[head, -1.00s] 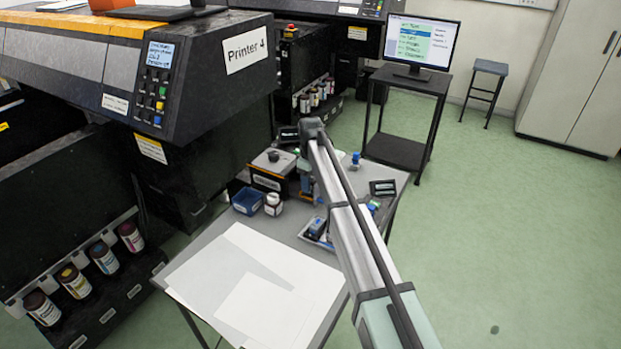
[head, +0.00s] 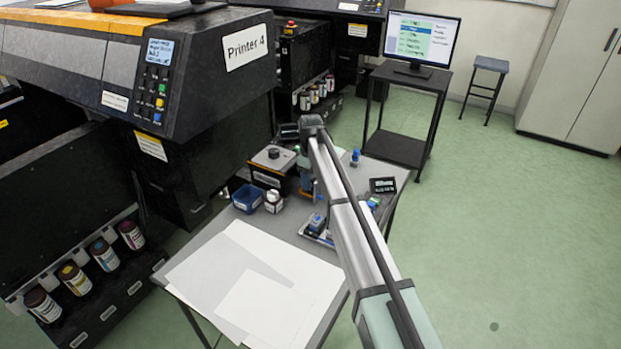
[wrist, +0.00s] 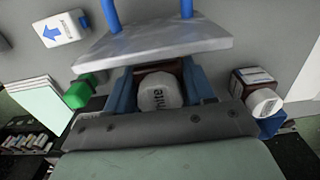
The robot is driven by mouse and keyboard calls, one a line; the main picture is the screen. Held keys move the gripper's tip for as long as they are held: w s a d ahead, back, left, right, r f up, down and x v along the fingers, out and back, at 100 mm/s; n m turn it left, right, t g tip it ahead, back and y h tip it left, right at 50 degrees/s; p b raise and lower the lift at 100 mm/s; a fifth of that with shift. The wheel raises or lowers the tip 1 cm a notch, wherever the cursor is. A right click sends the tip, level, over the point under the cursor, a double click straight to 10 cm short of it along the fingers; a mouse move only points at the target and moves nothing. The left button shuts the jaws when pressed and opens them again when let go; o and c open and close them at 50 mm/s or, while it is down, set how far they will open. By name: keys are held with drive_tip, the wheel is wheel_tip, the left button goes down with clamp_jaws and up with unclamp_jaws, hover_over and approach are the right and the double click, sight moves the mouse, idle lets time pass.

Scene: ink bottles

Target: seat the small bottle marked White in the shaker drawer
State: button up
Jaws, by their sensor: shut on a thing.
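In the wrist view the small bottle marked White (wrist: 160,92) is between the blue fingers of my gripper (wrist: 160,88). I look down on its white cap, where the letters "hite" show; a little brown body shows behind it. My gripper is shut on the bottle. In the head view my gripper (head: 306,178) is mostly behind my arm, over the far part of the table, and the held bottle cannot be made out. A grey box with a black knob on top (head: 272,160), possibly the shaker, stands just left of it. I cannot make out its drawer.
A brown bottle with a white cap (head: 273,203) stands beside a blue tray (head: 247,198). White sheets (head: 255,280) cover the near table. A grey plate (wrist: 150,45) crosses the wrist view.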

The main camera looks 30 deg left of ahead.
drive_tip(key=shift+f, duration=0.65)
idle(1.4)
drive_tip(key=o, duration=1.5)
drive_tip(key=shift+o, duration=0.2)
drive_tip(key=shift+r, duration=0.1)
drive_tip(key=shift+r, duration=3.45)
